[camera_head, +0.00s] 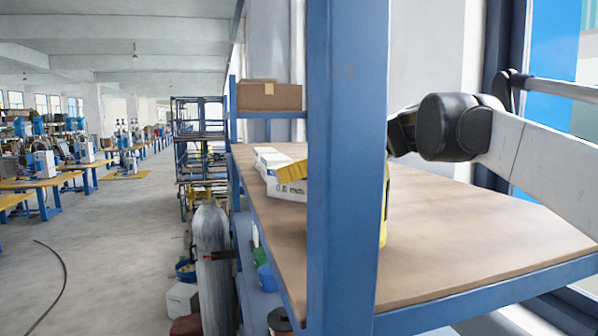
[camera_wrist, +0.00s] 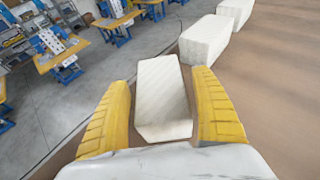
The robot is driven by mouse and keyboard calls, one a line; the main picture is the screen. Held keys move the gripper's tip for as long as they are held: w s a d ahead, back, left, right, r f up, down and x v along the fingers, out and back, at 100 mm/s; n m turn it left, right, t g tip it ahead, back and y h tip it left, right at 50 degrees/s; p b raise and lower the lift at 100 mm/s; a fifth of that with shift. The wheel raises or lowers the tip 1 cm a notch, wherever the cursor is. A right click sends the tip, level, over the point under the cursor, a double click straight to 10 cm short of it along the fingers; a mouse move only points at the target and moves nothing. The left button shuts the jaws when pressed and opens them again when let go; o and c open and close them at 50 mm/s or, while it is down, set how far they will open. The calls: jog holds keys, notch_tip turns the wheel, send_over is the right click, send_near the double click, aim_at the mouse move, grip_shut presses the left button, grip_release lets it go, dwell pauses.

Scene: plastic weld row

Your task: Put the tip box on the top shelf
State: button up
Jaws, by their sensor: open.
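A white box (camera_wrist: 163,90) lies on the brown shelf board (camera_wrist: 262,125), between the two yellow fingers of my gripper (camera_wrist: 164,84) in the wrist view. The fingers are open, one on each side; whether either touches the box I cannot tell. In the head view a white box with dark lettering (camera_head: 288,191) shows left of the blue post, with one yellow finger of my gripper (camera_head: 292,171) over it. The post hides most of the gripper. No label names the tip box, so I cannot tell which white box it is.
More white boxes (camera_wrist: 206,39) stand farther along the board in the wrist view. The blue post (camera_head: 346,160) rises in front. A brown carton (camera_head: 269,96) sits on a higher blue shelf behind. The board right of the post looks mostly clear. A grey cylinder (camera_head: 212,265) stands beside the rack.

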jog(key=b+v, duration=0.1)
jog(key=v, duration=1.1)
jog(key=shift+r, duration=0.1)
